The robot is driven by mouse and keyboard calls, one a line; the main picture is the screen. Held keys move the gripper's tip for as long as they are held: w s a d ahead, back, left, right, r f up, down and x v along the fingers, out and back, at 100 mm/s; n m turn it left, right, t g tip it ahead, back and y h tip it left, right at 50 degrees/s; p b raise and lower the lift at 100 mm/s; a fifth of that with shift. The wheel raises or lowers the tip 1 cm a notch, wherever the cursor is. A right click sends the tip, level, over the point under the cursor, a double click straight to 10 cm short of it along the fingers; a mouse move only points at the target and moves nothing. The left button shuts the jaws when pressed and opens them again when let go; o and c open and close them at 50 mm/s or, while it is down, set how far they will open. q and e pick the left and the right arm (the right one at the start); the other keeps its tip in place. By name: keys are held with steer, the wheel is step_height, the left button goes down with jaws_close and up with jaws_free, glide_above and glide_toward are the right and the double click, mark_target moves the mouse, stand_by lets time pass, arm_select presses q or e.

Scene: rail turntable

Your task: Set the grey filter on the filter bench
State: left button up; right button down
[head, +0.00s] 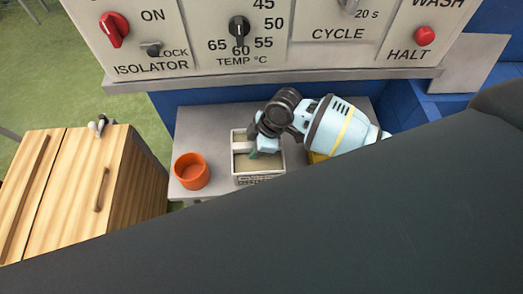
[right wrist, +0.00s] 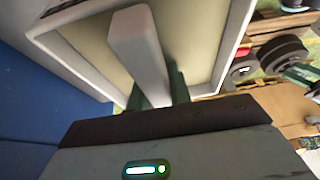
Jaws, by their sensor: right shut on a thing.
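The grey filter (head: 259,179) is a square, box-like frame with a beige inside and a pale bar handle across it. It is at the grey bench (head: 210,122) below the control panel; I cannot tell whether it rests on the top or hangs just above it. My right gripper (head: 257,153) reaches in from the right and is shut on the filter's handle. In the right wrist view the handle (right wrist: 140,50) runs between the green fingers, with the frame around it. My left gripper is not in view.
An orange cup (head: 191,171) stands on the bench just left of the filter. A yellow thing (head: 317,157) shows partly behind my right arm. The control panel (head: 270,35) overhangs the back. A wooden cabinet (head: 75,190) stands at the left. A large dark shape hides the lower right.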

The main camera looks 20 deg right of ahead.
mark_target(251, 162)
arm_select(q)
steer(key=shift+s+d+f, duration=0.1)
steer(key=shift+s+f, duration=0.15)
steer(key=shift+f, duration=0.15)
arm_select(e)
steer(key=shift+f, duration=2.75)
arm_select(q)
steer(key=shift+b, duration=0.3)
arm_select(e)
steer(key=shift+f, duration=0.1)
steer(key=c, duration=1.7)
jaws_free()
steer(key=shift+f, duration=0.1)
steer(key=shift+c, duration=0.2)
steer(key=o, duration=0.5)
steer(key=shift+c, duration=0.2)
steer(key=shift+d+r, duration=0.1)
steer(key=shift+r, duration=0.45)
steer(key=p+v, duration=0.1)
steer(key=v, duration=0.9)
steer(key=shift+d, duration=0.1)
steer(key=shift+s+d+r+p, duration=0.2)
steer(key=shift+r+p, duration=0.1)
steer(key=shift+r, duration=0.25)
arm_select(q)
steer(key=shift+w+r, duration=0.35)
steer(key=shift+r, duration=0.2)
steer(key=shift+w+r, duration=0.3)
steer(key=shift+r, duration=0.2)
